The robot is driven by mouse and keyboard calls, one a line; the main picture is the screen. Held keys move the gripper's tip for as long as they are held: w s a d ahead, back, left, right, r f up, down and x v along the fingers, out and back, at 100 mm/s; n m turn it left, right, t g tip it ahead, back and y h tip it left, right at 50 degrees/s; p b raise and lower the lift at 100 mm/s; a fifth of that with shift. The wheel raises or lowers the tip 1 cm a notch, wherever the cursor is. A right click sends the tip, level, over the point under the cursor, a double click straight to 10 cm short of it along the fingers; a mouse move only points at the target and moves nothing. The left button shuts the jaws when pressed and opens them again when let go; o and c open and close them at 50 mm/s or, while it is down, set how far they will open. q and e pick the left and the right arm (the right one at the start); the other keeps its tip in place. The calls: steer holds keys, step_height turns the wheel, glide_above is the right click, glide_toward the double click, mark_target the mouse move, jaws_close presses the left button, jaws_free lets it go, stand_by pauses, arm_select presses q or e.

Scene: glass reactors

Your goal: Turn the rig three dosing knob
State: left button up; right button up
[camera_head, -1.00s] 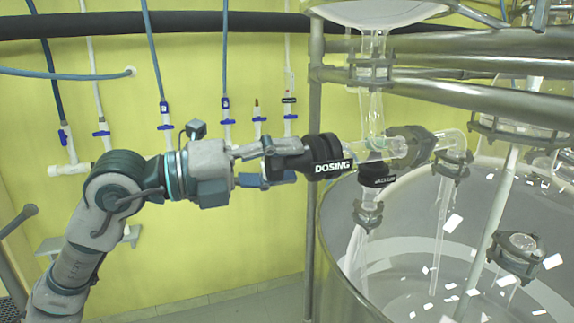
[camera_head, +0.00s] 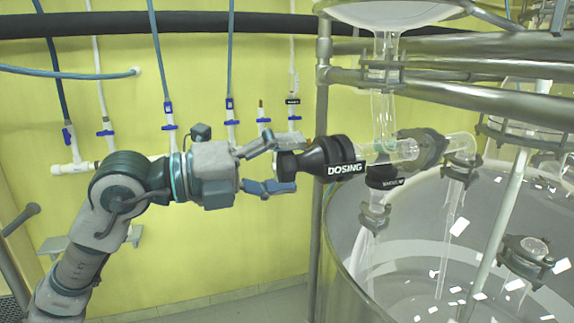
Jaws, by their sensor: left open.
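The black dosing knob (camera_head: 318,158) with a white "DOSING" label sits on the left end of a horizontal glass tube (camera_head: 390,150) above the reactor. My left gripper (camera_head: 284,163) is open. Its upper finger is above the knob's left end and its lower finger is below it, with a visible gap at the lower finger. Whether the upper finger touches the knob I cannot tell. My right gripper is not in view. No rig number shows in the picture.
The large round reactor vessel (camera_head: 335,262) fills the lower right. A vertical metal post (camera_head: 321,100) stands behind the knob. Steel pipes (camera_head: 460,66) cross above the vessel. Blue-handled valves (camera_head: 169,107) line the yellow wall.

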arm_select(q)
steer(key=v, duration=1.1)
steer(key=shift+a, duration=0.2)
steer(key=shift+a, duration=0.2)
steer(key=shift+a, duration=0.3)
steer(key=shift+s+d, duration=0.1)
steer(key=shift+d, duration=0.25)
steer(key=shift+a, duration=0.15)
stand_by(5.7)
